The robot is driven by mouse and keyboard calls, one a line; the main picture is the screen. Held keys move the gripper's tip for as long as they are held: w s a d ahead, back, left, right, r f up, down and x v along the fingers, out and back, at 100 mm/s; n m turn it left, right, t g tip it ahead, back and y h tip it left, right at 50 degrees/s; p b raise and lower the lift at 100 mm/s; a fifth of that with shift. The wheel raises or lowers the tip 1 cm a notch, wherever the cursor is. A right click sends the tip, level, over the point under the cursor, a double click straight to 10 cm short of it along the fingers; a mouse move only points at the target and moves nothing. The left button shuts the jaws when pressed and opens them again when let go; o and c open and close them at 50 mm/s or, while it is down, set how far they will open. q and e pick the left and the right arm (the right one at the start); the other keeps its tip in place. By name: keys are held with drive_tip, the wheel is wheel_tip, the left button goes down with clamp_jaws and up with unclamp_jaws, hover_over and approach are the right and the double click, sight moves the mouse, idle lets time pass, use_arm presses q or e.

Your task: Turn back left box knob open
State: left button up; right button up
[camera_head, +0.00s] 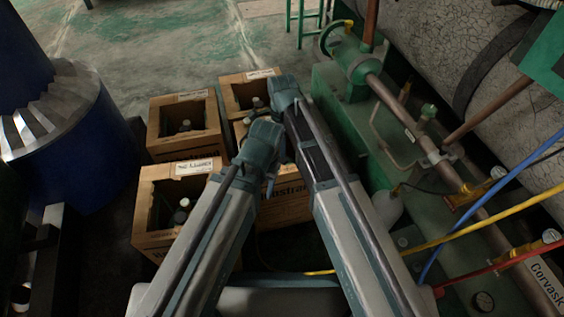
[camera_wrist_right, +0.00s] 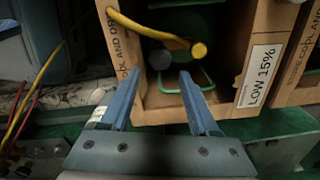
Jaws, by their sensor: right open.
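The back left box (camera_head: 157,128) is an open-topped brown carton with a label on its rim. A small dark bottle-like top with a pale tip (camera_head: 186,126) shows inside it. My right gripper (camera_wrist_right: 160,78) is open and empty in the right wrist view, with two blue fingers at the mouth of a box labelled "LOW 15%" (camera_wrist_right: 238,85). A yellow round end (camera_wrist_right: 199,50) and a grey round end (camera_wrist_right: 160,59) lie just beyond the fingertips. In the head view, my arms hide the right fingertips. My left wrist (camera_head: 262,145) shows, but its finger opening cannot be made out.
More cartons stand close by: back right (camera_head: 237,83), front left (camera_head: 152,238) and front right (camera_head: 290,208). A blue drum (camera_head: 75,150) stands left. Green machinery with pipes (camera_head: 400,115) stands right, crossed by coloured hoses (camera_head: 490,222). Open floor (camera_head: 150,60) lies behind.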

sight(282, 161)
wheel_tip(282, 161, down, 7)
drive_tip(key=b, duration=0.5)
drive_tip(key=shift+r+b, duration=0.15)
drive_tip(key=shift+b, duration=0.15)
clamp_jaws()
